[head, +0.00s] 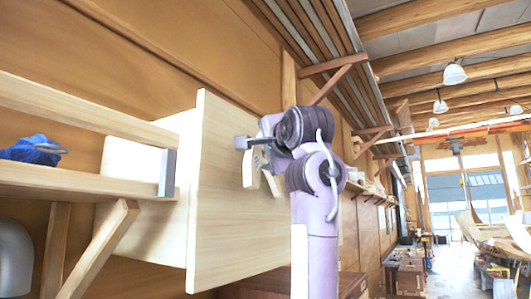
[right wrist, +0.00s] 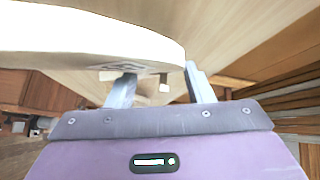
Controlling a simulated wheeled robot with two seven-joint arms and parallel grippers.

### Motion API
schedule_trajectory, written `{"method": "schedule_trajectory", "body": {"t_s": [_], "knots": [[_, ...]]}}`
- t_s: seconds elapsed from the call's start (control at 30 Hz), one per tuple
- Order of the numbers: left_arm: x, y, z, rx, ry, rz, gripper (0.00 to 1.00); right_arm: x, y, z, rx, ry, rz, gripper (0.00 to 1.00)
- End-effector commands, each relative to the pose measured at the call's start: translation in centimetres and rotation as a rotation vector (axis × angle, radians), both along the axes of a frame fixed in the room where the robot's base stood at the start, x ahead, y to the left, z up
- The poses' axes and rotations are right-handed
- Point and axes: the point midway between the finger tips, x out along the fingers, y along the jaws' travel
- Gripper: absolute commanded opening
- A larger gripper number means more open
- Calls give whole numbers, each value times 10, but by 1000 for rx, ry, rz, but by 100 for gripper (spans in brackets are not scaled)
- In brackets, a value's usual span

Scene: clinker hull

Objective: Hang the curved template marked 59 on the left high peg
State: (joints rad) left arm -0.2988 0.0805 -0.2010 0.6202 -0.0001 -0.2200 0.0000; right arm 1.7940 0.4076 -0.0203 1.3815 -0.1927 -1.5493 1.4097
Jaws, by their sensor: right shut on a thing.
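A pale curved template (right wrist: 90,35) spans the upper left of the right wrist view. A dark printed mark (right wrist: 125,67) shows on its edge, too oblique to read. My right gripper (right wrist: 160,88) is shut on it, a finger on each side. In the head view, my right gripper (head: 249,143) is raised in front of a pale upright board (head: 228,205), and part of the template (head: 249,168) hangs below the fingers. A small pale stub (right wrist: 164,84), perhaps a peg, shows beyond the template. I cannot tell whether the template touches it. My left gripper is not in view.
A wooden shelf (head: 70,182) with a blue bundle (head: 32,150) on it stands at the left, close to the board. A bracket (head: 98,250) props it. Slatted timber (head: 310,35) runs overhead. The right side opens into a workshop.

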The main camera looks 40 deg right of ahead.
Motion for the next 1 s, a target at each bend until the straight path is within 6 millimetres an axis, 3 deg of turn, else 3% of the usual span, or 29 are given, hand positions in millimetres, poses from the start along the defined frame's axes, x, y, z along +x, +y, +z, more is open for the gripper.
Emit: {"method": "schedule_trajectory", "body": {"t_s": [0.1, 0.13, 0.33, 0.67, 1.0], "knots": [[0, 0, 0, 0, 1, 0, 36, 0, 0, 0, 0, -1, 0, 20], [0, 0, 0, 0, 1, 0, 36, 0, 0, 1, -1, -2, 1, 48], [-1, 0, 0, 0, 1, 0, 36, 0, 0, 0, 1, -1, 0, 72], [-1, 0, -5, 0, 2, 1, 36, -5, 2, -2, 0, -1, 0, 72], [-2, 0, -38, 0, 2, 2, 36, -55, 23, -6, 0, -5, 0, 72]]}}
